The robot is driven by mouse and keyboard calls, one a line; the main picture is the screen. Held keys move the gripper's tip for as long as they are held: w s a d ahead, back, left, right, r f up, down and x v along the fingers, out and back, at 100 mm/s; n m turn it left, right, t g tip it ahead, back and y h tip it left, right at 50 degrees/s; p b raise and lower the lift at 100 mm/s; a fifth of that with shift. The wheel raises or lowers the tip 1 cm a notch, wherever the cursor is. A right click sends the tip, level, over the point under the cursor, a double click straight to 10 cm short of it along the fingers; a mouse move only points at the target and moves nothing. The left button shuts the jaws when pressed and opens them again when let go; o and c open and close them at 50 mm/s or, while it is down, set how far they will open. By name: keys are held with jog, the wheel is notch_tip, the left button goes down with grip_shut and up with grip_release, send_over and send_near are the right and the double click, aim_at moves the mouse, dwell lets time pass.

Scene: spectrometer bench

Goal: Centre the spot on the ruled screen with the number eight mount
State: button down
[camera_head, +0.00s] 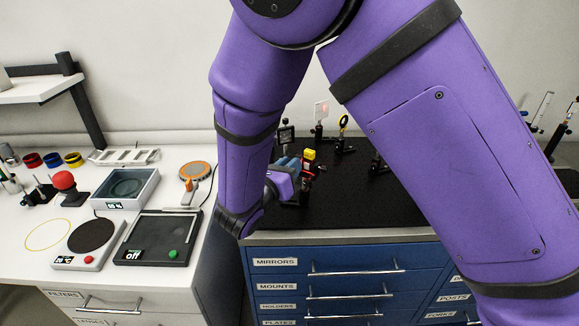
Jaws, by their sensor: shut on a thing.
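The ruled screen (321,111) is a small pale panel on a black post at the back of the black bench top. A faint reddish spot (325,108) shows on its right half; its rulings are too small to read. My gripper (296,174) is low over the left part of the bench, shut on a small optical mount (309,157) with a yellow top and red parts. The fingers and the grasped part are mostly hidden by my purple arm and too small to make out. I cannot read a number eight on any mount.
A yellow-ringed mount (343,122) stands right of the screen, and a dark mount (286,134) stands left of it. Another small black mount (377,162) is partly behind my arm. The white side table (30,262) holds instruments. Bare bench top (345,205) lies in front.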

jog(key=shift+n, duration=0.9)
jog(key=c, duration=1.1)
grip_release()
jog(key=shift+o, duration=0.2)
jog(key=v, duration=1)
jog(key=shift+s+a, duration=0.25)
jog(key=shift+s, duration=0.05)
